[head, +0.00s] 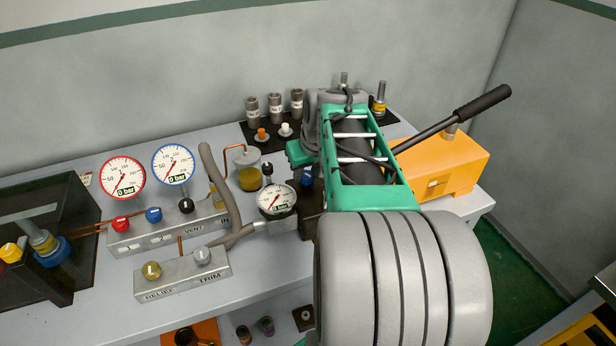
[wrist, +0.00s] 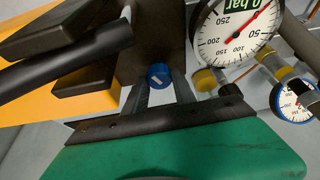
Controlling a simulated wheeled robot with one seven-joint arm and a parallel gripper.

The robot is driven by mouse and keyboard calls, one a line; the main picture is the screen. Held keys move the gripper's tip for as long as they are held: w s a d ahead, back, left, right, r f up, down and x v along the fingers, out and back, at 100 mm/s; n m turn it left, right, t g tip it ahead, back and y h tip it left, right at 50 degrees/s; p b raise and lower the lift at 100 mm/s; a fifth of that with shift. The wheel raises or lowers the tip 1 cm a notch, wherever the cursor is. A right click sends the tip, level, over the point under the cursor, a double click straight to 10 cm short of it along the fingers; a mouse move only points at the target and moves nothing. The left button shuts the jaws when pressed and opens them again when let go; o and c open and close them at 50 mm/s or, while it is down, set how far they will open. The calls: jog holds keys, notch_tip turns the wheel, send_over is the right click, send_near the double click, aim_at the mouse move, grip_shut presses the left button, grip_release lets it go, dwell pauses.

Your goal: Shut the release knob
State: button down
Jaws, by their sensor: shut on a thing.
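The release knob (wrist: 160,75) is a small blue knob with a white pointer line. It sits in front of a dark block (wrist: 158,30) in the wrist view. The two grey fingers of my gripper (wrist: 161,91) reach up to it, one on each side, and are shut on it. The white line on the knob slants. In the head view my arm covers the gripper's fingers.
A gauge (head: 277,200) reading 0 bar stands just left of my arm. An orange pump body (head: 440,160) with a long black-gripped lever (head: 482,103) is on the right. Red and blue gauges and a valve manifold (head: 170,230) are on the left. Pipe pieces stand at the back.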

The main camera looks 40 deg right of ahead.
jog(key=m+h, duration=0.1)
jog(key=m, duration=0.1)
jog(key=m+g+b, duration=0.1)
jog(key=m, duration=0.2)
jog(key=shift+w+a+h, duration=0.1)
jog(key=shift+h, duration=0.3)
jog(key=shift+m+b, duration=0.3)
jog(key=shift+m, duration=0.1)
jog(key=c, duration=1)
grip_release()
jog(key=v, duration=0.8)
